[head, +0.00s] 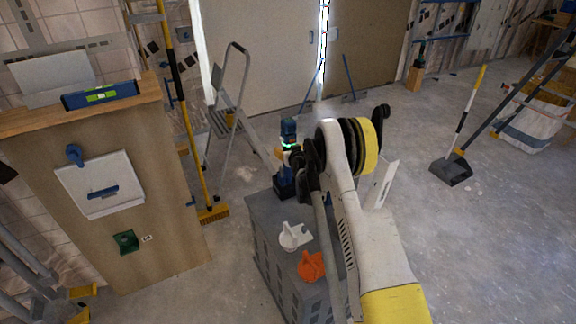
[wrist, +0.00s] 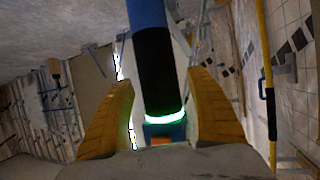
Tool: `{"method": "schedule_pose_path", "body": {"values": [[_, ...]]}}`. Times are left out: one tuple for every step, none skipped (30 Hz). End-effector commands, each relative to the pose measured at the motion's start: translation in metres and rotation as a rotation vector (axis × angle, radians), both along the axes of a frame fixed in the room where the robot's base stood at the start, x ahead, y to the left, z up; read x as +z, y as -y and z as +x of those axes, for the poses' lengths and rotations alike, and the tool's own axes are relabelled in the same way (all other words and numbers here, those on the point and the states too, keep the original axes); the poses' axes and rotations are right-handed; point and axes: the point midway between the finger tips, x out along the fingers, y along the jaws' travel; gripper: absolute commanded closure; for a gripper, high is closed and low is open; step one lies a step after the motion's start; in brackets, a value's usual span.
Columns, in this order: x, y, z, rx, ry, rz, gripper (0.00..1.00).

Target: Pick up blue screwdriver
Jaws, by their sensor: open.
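The blue screwdriver, a cordless power tool with a blue and black body and a glowing green-white ring, stands upright on a grey box (head: 262,212); its top (head: 288,127) shows in the head view. In the wrist view its body (wrist: 157,70) runs between my two yellow fingers. My gripper (wrist: 162,82) is open, with one finger on each side of the tool. A gap shows beside the right finger; contact on the left is unclear. In the head view my gripper (head: 284,153) is at the tool's middle and partly hidden by my arm.
A white part (head: 294,236) and an orange part (head: 311,266) lie on the box. A wooden stand (head: 165,215) with a level (head: 100,95) is at left. A step ladder (head: 232,100) and a yellow broom (head: 213,214) stand behind.

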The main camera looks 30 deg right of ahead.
Motion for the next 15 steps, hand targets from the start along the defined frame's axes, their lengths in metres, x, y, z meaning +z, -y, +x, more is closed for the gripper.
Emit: {"method": "schedule_pose_path", "body": {"values": [[0.0004, 0.0, -0.0002, 0.0, 0.0, 0.0, 0.33], [0.0004, 0.0, -0.0002, 0.0, 0.0, 0.0, 0.35], [0.0004, -0.0001, -0.0002, 0.0, 0.0, 0.0, 0.47], [0.0004, -0.0001, -0.0002, 0.0, 0.0, 0.0, 0.56], [0.0004, -0.0001, -0.0002, 0.0, 0.0, 0.0, 0.65], [0.0003, 0.0, -0.0003, 0.0, 0.0, 0.0, 0.78], [0.0003, 0.0, -0.0003, 0.0, 0.0, 0.0, 0.87], [0.0003, 0.0, -0.0003, 0.0, 0.0, 0.0, 0.96], [0.0003, 0.0, -0.0003, 0.0, 0.0, 0.0, 1.0], [0.0003, 0.0, -0.0003, 0.0, 0.0, 0.0, 1.0], [0.0003, 0.0, -0.0003, 0.0, 0.0, 0.0, 1.0], [0.0019, 0.0002, 0.0001, 0.0, 0.002, 0.0, 1.0], [0.0018, 0.0002, 0.0, 0.0, 0.002, 0.0, 1.0], [0.0018, 0.0002, 0.0, 0.0, 0.002, 0.0, 1.0], [0.0017, 0.0002, 0.0001, 0.0, 0.002, 0.0, 1.0]]}}
